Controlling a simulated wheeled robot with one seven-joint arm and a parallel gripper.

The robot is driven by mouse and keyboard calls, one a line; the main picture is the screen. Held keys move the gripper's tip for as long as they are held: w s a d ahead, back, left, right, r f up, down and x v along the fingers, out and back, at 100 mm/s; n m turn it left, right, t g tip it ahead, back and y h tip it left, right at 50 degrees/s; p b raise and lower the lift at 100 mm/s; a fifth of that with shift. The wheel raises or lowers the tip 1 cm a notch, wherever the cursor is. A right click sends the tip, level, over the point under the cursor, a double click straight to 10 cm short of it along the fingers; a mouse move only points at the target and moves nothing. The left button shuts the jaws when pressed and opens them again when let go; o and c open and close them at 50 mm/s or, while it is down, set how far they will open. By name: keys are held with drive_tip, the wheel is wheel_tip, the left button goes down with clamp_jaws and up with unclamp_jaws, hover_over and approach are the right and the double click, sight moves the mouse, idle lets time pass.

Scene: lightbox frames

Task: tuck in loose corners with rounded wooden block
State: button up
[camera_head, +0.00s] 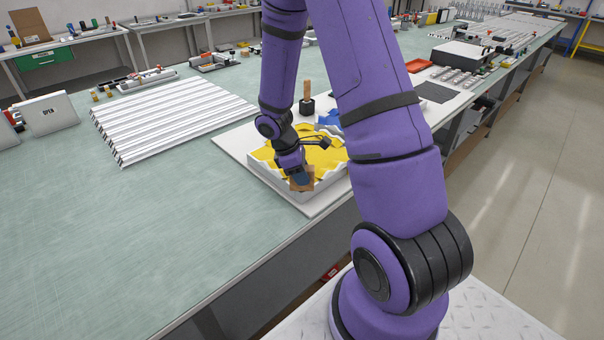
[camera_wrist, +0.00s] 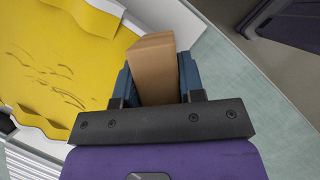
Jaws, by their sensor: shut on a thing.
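My gripper (camera_head: 300,177) is shut on a rounded wooden block (camera_head: 301,185). In the wrist view the block (camera_wrist: 153,68) sits between the two blue fingers of my gripper (camera_wrist: 155,80). The block is at the near edge of a white frame (camera_head: 283,185) that has yellow sheet (camera_head: 266,155) in it. The yellow sheet (camera_wrist: 55,55) has wavy, raised edges and dark creases in the wrist view. Some blue material (camera_head: 328,118) shows at the frame's far side. My arm hides the frame's right part. I cannot tell whether the block touches the frame or sheet.
The frame lies on a white board (camera_head: 231,146) near the bench's front edge. A dark-based tool with a wooden handle (camera_head: 307,97) stands behind it. White ribbed strips (camera_head: 165,117) lie to the left. The green bench top (camera_head: 120,230) is clear at front left.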

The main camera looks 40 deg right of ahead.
drive_tip(key=shift+r, duration=3.45)
drive_tip(key=shift+w, duration=0.1)
